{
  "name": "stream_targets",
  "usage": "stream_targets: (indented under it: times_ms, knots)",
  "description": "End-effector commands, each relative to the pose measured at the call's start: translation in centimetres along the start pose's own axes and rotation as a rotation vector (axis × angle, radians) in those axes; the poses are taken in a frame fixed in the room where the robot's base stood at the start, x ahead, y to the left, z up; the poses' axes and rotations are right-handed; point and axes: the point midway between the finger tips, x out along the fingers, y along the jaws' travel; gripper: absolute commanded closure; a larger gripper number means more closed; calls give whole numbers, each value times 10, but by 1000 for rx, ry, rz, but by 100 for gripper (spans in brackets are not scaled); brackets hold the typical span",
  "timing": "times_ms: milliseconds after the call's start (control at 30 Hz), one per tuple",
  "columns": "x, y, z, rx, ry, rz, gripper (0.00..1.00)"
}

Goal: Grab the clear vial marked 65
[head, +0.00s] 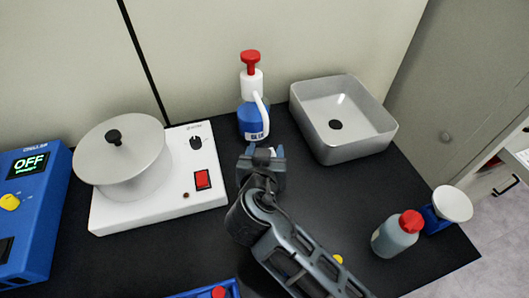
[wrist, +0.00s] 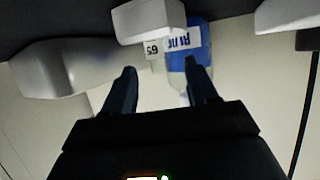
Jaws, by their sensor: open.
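The clear vial (wrist: 153,61) shows a white label reading 65, upside down, in the wrist view. It is at a white block (wrist: 148,20); I cannot tell whether it stands in or on it. The vial lies beyond my gripper (wrist: 160,72), in line with the gap between the two fingers. My gripper is open, with nothing between its fingers. In the head view my gripper (head: 263,151) is over the black bench, just in front of the blue wash bottle. I cannot make out the vial there; my gripper and arm likely cover it.
The blue wash bottle (head: 253,118) with a red top stands close behind; it also shows in the wrist view (wrist: 180,42). A grey basin (head: 340,150) is at right, a white hotplate (head: 165,207) with a pot (head: 122,160) at left.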

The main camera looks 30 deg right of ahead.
Motion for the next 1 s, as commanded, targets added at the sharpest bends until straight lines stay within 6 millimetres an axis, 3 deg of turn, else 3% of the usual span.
stream_targets:
  times_ms: [300, 600, 1000]
  knots:
    - [40, -2, 0, 0, 0, 1, 42]
    - [44, -2, 1, 0, 0, -1, 43]
    - [44, -2, 1, 0, 0, -1, 81]
